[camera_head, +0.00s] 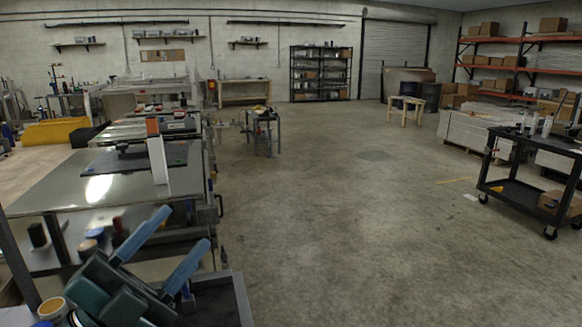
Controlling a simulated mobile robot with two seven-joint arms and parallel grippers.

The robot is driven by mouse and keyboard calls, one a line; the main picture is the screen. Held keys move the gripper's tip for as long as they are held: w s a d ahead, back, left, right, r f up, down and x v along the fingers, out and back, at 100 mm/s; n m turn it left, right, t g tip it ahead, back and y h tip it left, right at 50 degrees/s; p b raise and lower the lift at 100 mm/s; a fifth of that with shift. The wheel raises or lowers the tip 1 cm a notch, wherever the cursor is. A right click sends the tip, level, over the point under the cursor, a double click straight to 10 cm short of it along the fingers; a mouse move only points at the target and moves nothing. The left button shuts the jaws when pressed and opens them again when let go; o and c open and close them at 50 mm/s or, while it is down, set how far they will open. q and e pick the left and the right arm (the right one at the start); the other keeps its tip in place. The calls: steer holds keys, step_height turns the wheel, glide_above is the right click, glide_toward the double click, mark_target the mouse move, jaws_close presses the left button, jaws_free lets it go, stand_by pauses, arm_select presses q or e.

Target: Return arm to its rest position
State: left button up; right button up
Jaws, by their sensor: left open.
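My left gripper (186,227) shows at the lower left of the head view. It has a teal body and two blue fingers that point up and to the right. The fingers are apart, with nothing between them. The gripper is in front of the near end of a metal-topped workbench (50,190) and hides part of its lower side. I cannot tell how far apart the gripper and the bench are. My right gripper is not in view.
A dark tray or cart top (222,300) lies just right of the gripper. Small containers (52,306) stand at the bottom left. A black cart (525,192) stands at the right. A small table (263,120) stands farther back. The concrete floor (350,230) between is clear.

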arm_select(q)
steer(key=w+a+f+n+g+y, duration=0.1)
steer(key=a+f+n+y, duration=0.4)
steer(key=f+n+y, duration=0.45)
steer(key=w+a+f+n+g+y, duration=0.1)
steer(key=a+f+n+y, duration=0.5)
steer(key=f+n+y, duration=0.35)
steer(key=s+d+f+g+h, duration=0.35)
steer(key=s+f+g, duration=0.95)
steer(key=s+f, duration=0.5)
steer(key=w+d+f+t+h+b, duration=0.2)
steer(key=w+d+f+t+b, duration=0.3)
steer(key=f, duration=0.6)
steer(key=shift+w+d+f+m+t, duration=0.35)
steer(key=shift+w+d+t, duration=0.4)
steer(key=shift+d+t, duration=0.45)
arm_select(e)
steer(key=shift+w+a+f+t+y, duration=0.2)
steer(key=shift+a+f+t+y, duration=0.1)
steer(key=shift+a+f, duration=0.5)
arm_select(q)
steer(key=shift+h, duration=0.25)
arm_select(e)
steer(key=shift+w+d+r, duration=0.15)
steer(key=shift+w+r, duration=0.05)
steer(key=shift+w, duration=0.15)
